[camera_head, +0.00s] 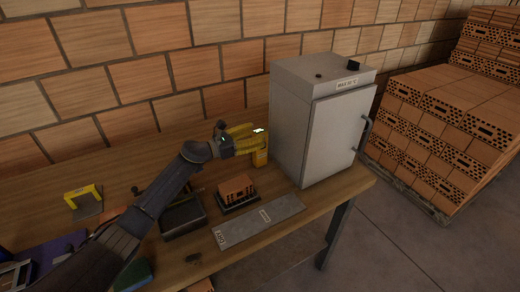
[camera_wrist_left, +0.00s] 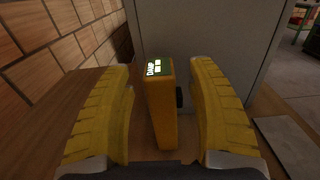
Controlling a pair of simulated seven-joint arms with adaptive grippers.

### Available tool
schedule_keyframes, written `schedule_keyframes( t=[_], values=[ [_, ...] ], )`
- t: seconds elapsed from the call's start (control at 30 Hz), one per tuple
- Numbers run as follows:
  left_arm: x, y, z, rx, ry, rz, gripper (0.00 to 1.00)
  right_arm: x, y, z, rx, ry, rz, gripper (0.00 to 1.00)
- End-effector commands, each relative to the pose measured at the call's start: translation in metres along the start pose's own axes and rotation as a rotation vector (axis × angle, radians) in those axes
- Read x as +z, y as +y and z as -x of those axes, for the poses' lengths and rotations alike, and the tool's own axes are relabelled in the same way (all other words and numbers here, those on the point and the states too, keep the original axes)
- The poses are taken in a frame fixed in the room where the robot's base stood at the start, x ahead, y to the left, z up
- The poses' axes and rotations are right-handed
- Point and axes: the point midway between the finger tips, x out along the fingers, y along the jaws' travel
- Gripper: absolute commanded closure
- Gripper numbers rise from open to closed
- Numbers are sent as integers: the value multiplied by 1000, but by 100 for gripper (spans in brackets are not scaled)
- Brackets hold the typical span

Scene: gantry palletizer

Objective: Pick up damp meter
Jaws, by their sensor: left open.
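The damp meter (camera_wrist_left: 161,112) is a yellow upright block with a dark green top marked "DAMP" and a dark knob on its right side. It stands on the wooden table beside the grey cabinet. My left gripper (camera_head: 250,138) has yellow fingers and reaches in from the left. In the left wrist view the left gripper (camera_wrist_left: 164,115) is open, with one finger on each side of the meter and a gap visible on both sides. My right gripper is not in view.
A grey cabinet (camera_head: 318,130) stands close behind and right of the meter. A brick on a dark stand (camera_head: 237,190), a grey plate (camera_head: 258,220), a dark tray (camera_head: 183,215) and a yellow bracket (camera_head: 83,196) are on the table (camera_head: 340,188). Brick stacks (camera_head: 450,130) stand at right.

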Motion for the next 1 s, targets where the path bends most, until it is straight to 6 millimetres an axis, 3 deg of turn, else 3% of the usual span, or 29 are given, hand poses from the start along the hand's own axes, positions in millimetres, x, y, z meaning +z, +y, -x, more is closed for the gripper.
schedule_keyframes(
  t=[0.2,0.53,1.0],
  values=[
    [1,0,-20,1,-1,1,42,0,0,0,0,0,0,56],
    [0,1,-23,1,0,-1,40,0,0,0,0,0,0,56],
    [0,1,-23,1,0,0,95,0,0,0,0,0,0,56]
  ],
)
